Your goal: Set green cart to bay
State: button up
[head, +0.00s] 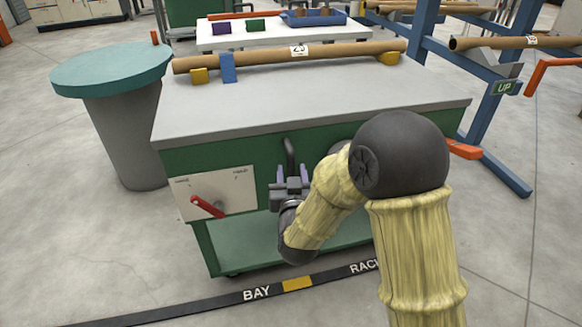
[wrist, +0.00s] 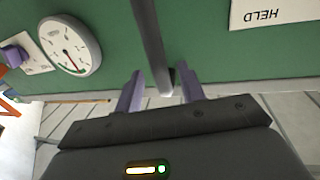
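The green cart (head: 262,170) stands mid-floor in the head view, with a grey top (head: 300,95). A dark bent handle (head: 289,152) stands out from its front and also shows in the wrist view (wrist: 150,40). My gripper (head: 291,174) is at this handle. In the wrist view its purple fingers (wrist: 157,90) are apart, with the handle's end between them and gaps showing on both sides. The floor strip (head: 205,306) reads BAY left of a yellow mark (head: 297,284) and RACK to its right. The cart stands just behind this strip. My arm hides part of its right side.
A red lever (head: 207,207) sits on the cart's white panel. A brown tube (head: 250,57) lies on top between blocks. A teal-topped drum (head: 125,120) stands close at left. A blue rack (head: 487,110) stands at right. The front-left floor is clear.

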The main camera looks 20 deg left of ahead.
aim_at(290, 168)
jog(key=shift+x, duration=1.6)
grip_shut()
jog(key=shift+a, duration=0.1)
